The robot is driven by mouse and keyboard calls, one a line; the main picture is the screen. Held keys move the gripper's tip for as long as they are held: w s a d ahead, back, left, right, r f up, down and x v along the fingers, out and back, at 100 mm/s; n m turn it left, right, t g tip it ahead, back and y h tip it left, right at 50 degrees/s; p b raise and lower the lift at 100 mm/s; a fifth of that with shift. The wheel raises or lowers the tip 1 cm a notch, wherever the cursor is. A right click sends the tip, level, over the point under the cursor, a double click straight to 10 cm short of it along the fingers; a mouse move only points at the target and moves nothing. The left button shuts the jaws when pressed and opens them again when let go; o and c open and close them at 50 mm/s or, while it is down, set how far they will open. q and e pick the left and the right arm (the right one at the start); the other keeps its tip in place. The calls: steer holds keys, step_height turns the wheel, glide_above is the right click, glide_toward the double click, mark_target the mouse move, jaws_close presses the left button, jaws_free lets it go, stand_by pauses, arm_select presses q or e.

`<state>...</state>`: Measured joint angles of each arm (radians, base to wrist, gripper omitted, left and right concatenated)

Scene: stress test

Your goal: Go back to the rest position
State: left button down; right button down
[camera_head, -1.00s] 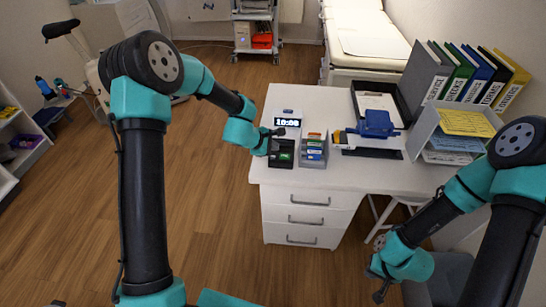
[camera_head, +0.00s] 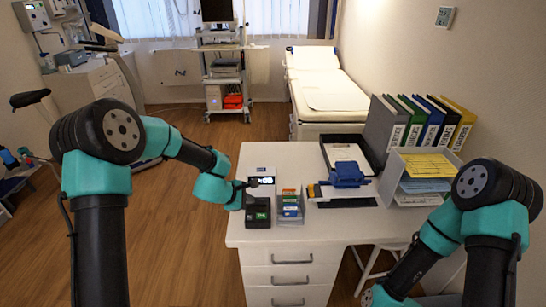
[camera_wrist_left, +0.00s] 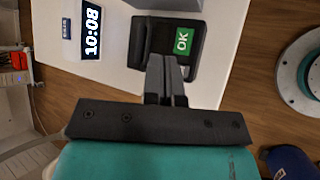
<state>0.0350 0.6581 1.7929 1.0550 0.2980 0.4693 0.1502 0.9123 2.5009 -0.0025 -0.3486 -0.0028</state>
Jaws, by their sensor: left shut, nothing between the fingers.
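My left gripper (camera_head: 264,182) is shut and empty, above the left front part of the white desk. Its closed fingers (camera_wrist_left: 166,78) show in the left wrist view, in front of a black device with a green OK screen (camera_wrist_left: 181,40). That device also shows in the head view (camera_head: 257,213), just below the gripper; I cannot tell if the fingers touch it. A digital clock (camera_wrist_left: 91,30) stands beside the device. My right arm comes in from the right over the floor and is cut off by the bottom edge, so its gripper is hidden.
A card holder (camera_head: 290,206), a blue hole punch (camera_head: 348,175), a black tray (camera_head: 329,142), a paper rack (camera_head: 397,163) and several binders (camera_head: 413,118) stand on the desk (camera_head: 310,228). A stool is under the desk at right. Wooden floor is free left of the desk.

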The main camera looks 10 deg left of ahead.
arm_select(q)
steer(key=s+a+f+m+g+y, duration=0.35)
steer(key=s+f+m, duration=0.25)
steer(key=s+f, duration=0.8)
steer(key=s+f+m+g, duration=0.1)
steer(key=s+f+m, duration=0.2)
steer(key=s+m, duration=0.2)
steer(key=s+f+m+g, duration=0.1)
steer(key=s+f+m, duration=0.3)
steer(key=s, duration=0.6)
steer(key=shift+s+a+f+m+h, duration=0.15)
steer(key=shift+f+m+h, duration=0.2)
steer(key=shift+m, duration=0.25)
